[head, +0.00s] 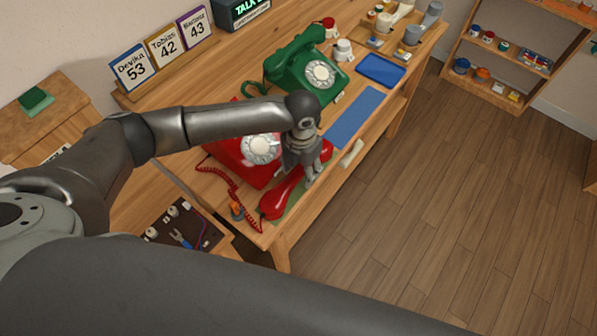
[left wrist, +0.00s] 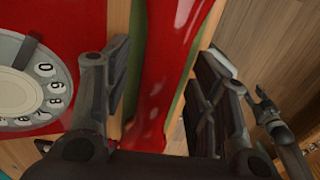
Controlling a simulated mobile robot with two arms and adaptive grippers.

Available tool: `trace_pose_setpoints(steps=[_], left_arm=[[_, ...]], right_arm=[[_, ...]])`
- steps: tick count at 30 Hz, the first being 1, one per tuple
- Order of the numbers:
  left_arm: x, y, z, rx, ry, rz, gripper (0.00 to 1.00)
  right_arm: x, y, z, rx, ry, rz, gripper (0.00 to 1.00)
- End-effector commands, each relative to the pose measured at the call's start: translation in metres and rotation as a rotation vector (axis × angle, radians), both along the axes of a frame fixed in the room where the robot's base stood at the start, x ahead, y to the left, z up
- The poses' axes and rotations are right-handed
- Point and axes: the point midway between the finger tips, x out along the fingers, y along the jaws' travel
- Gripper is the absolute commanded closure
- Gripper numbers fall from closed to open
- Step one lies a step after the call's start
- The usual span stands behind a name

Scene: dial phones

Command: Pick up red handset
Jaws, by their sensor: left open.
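The red handset (head: 282,195) lies off its phone on a green mat (head: 297,203) near the front edge of the table. A coiled red cord (head: 235,186) runs from it toward the red phone (head: 236,160). My left gripper (head: 314,176) is over the handset, pointing down, and hides part of it. In the left wrist view the red handset (left wrist: 172,65) runs between the two open fingers (left wrist: 160,90), apart from both as far as I can tell. The red phone's dial (left wrist: 35,85) is at the left there. My right gripper is not in view.
A green phone (head: 296,62) stands behind the red one on the table. A blue mat (head: 356,118) and a blue tray (head: 381,69) lie to the right. Name cards (head: 163,47) stand at the back. The wooden floor (head: 470,180) at right is clear.

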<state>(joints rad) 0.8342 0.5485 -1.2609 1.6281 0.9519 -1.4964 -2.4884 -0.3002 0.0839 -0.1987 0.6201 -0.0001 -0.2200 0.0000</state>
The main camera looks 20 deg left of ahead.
Motion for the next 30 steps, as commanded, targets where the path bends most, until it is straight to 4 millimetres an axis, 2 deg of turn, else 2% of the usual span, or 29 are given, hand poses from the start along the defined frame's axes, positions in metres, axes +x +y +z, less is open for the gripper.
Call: trace_pose_setpoints(steps=[6,7,19,30], left_arm=[[0.0003,0.0,-0.0014,0.0,-0.001,0.0,0.46],[0.0003,0.0,-0.0014,0.0,-0.001,0.0,0.49],[0.0004,0.0002,-0.001,0.001,-0.001,0.001,1.0],[0.0011,-0.0001,0.0024,-0.001,-0.003,0.001,1.0]], right_arm=[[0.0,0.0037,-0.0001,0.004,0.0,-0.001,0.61],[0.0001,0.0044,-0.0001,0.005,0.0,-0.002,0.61],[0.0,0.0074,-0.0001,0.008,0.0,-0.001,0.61],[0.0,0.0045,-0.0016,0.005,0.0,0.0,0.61]])
